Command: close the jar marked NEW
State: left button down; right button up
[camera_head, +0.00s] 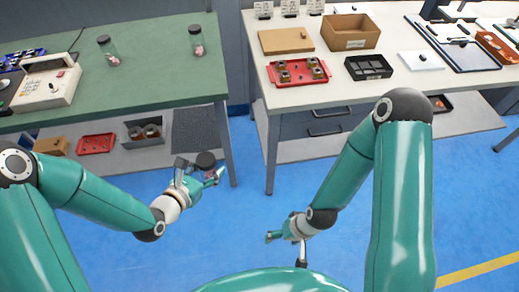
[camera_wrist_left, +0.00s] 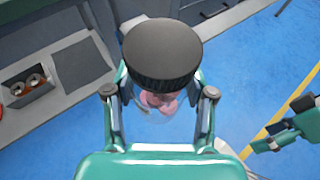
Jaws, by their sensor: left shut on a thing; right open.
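My left gripper (camera_head: 203,178) is shut on a clear jar with a black lid (camera_head: 206,160), held over the floor in front of the green bench. In the left wrist view the black lid (camera_wrist_left: 162,52) fills the space between the fingers, with pink contents (camera_wrist_left: 158,100) below it. The lid sits at the top of the jar; whether it is tight I cannot tell. Two similar jars, a left one (camera_head: 109,52) and a right one (camera_head: 196,41), stand upright on the green bench with black lids. No NEW mark is readable. My right gripper (camera_head: 282,238) is open and empty.
The green bench (camera_head: 150,80) has free room around its jars; a beige device (camera_head: 48,88) stands at its left. A lower shelf holds red and grey trays. The white bench (camera_head: 290,100) carries a red tray (camera_head: 298,82), cardboard box (camera_head: 350,32) and black tray (camera_head: 368,67).

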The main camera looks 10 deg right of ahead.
pick_arm(q)
jog(key=w+a+r+n+t+y, duration=0.1)
jog(key=w+a+n+y, duration=0.3)
jog(key=a, duration=0.3)
jog(key=w+a+n+t+y, duration=0.2)
jog(key=w+a+n+y, duration=0.1)
jog(key=a, duration=0.5)
jog(key=shift+w+r+n+y, duration=0.4)
jog(key=shift+w+y, duration=0.3)
jog(key=shift+w, duration=0.15)
